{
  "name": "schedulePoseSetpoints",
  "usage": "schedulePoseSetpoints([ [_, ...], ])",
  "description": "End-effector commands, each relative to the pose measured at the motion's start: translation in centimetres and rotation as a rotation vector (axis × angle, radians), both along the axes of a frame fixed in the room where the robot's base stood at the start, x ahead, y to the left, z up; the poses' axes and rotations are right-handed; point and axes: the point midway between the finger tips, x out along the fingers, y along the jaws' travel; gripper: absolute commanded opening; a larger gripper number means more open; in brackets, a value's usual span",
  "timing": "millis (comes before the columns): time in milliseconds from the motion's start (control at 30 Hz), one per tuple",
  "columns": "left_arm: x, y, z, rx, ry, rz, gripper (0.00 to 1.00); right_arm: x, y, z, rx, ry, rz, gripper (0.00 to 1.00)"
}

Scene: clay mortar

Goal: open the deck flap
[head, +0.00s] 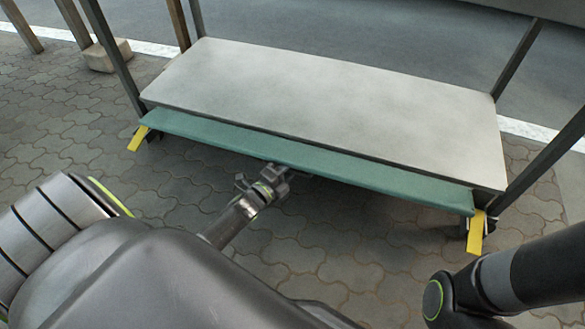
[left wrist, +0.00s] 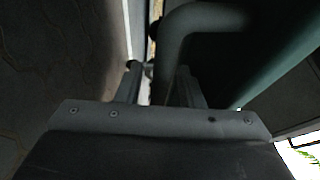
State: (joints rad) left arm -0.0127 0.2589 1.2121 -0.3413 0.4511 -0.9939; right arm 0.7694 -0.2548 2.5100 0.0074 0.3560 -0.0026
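The deck flap (head: 300,157) is a long green board along the near edge of the grey deck (head: 330,95). A narrow dark gap shows between them. My left gripper (head: 280,173) is at the flap's near edge, around its middle, with its tips partly hidden under the edge. In the left wrist view a dark bent handle bar (left wrist: 203,17) runs down between the fingers of my left gripper (left wrist: 157,88). A light gap shows beside the bar, so the fingers look open around it. My right gripper is out of view.
Dark posts (head: 115,60) (head: 540,170) stand at the deck's ends. Paving (head: 330,235) in front is clear. My right arm is at the lower right.

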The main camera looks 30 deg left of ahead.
Motion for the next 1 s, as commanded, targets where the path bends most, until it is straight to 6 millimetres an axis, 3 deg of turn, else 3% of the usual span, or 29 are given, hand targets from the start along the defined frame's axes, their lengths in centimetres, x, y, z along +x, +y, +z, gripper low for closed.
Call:
schedulePoseSetpoints([
  [333,0.35,-0.05,0.00,0.000,0.001,0.001,0.33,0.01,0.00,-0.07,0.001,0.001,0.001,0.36],
  [600,0.33,-0.05,0.00,0.000,0.001,0.001,0.00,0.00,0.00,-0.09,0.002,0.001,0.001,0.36],
  [1000,0.05,-0.13,0.70,-0.001,0.002,0.000,0.00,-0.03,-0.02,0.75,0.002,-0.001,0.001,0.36],
])
